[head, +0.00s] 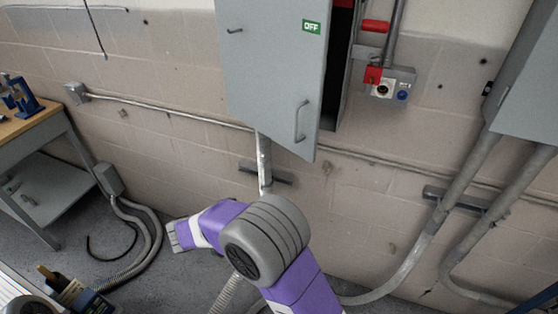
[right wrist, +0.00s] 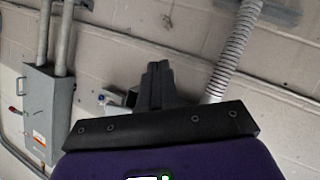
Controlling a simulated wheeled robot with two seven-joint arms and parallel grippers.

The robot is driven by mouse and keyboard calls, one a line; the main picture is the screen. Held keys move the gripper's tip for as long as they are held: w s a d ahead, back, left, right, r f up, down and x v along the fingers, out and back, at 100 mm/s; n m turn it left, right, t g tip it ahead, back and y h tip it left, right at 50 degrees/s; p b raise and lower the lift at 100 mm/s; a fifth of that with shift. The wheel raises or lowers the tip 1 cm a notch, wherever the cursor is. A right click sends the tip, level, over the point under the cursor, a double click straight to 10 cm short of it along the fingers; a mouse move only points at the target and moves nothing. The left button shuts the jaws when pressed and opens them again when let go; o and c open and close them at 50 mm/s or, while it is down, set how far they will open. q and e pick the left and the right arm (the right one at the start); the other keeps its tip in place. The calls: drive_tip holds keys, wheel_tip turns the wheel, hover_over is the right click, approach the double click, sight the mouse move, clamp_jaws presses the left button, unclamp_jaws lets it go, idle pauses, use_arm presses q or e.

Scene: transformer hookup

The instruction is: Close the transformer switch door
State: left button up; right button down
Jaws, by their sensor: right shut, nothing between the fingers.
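The grey transformer switch door (head: 268,75) is at the top middle of the head view. It stands ajar, with a dark gap between its right edge and the cabinet side (head: 341,85). It has a bar handle (head: 301,120) low on the right and a green OFF label (head: 311,27). My purple right arm reaches across below the door, apart from it in the picture. My left gripper is not in view.
A red lever (head: 375,26) and a small control box (head: 390,84) are right of the door. Another grey cabinet (head: 530,85) with conduits is at far right. A workbench (head: 30,120) is at left. A grey box (right wrist: 48,110) shows in the wrist view.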

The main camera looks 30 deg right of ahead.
wheel_tip(320, 180, up, 13)
drive_tip(key=a+m+t+h, duration=0.2)
drive_tip(key=m+h, duration=0.2)
drive_tip(key=m, duration=0.2)
approach(287, 145)
drive_tip(key=x, duration=0.7)
drive_tip(key=shift+a, duration=0.1)
